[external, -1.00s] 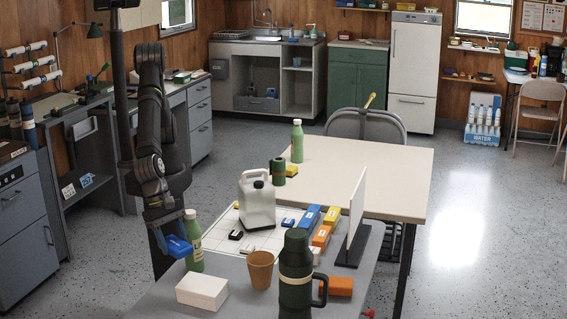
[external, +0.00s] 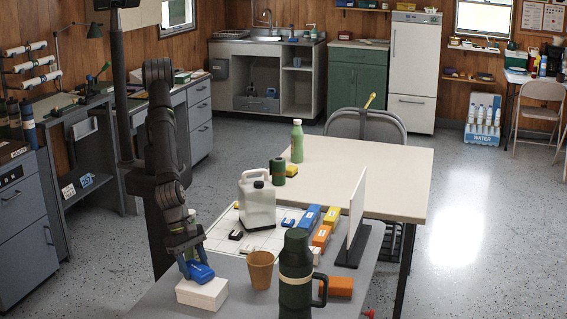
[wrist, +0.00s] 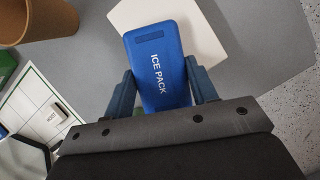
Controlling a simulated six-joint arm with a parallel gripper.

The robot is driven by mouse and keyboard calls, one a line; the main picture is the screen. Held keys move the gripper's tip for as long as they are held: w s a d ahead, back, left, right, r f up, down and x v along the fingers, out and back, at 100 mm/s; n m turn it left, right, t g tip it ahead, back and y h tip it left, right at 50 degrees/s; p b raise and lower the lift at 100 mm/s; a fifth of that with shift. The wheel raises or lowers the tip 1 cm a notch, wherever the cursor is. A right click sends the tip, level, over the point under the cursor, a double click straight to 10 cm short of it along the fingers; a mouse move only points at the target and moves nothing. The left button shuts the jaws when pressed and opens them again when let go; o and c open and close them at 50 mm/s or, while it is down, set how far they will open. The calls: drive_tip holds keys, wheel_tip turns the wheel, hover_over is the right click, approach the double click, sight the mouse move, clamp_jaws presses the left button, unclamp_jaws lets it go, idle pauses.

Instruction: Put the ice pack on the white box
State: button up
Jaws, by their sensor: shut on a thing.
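The blue ice pack (external: 200,272) is held between the fingers of my gripper (external: 191,268), which is shut on it. In the wrist view the ice pack (wrist: 158,70), with its name in white letters, sits between the two blue fingers (wrist: 162,92). The white box (external: 203,293) lies at the near left of the grey table. The ice pack is over the box's far part in the external view; I cannot tell whether they touch. In the wrist view the white box (wrist: 205,40) shows behind the ice pack, partly hidden by it.
A brown cup (external: 260,270) stands close to the right of the box. A green bottle (external: 192,222) is partly hidden behind my gripper. A white jug (external: 257,205) stands on the gridded mat (external: 222,236).

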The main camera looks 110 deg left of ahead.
sight(199, 269)
drive_tip(key=shift+f, duration=0.15)
drive_tip(key=o, duration=1)
drive_tip(key=v, duration=1.2)
drive_tip(key=shift+r, duration=0.2)
drive_tip(key=shift+f, duration=0.1)
drive_tip(key=x, duration=1.1)
drive_tip(key=shift+w+d+f, duration=0.1)
drive_tip(key=shift+w+f, duration=0.05)
drive_tip(key=shift+f, duration=0.15)
drive_tip(key=shift+w+d+r, duration=0.1)
drive_tip(key=shift+r, duration=1.8)
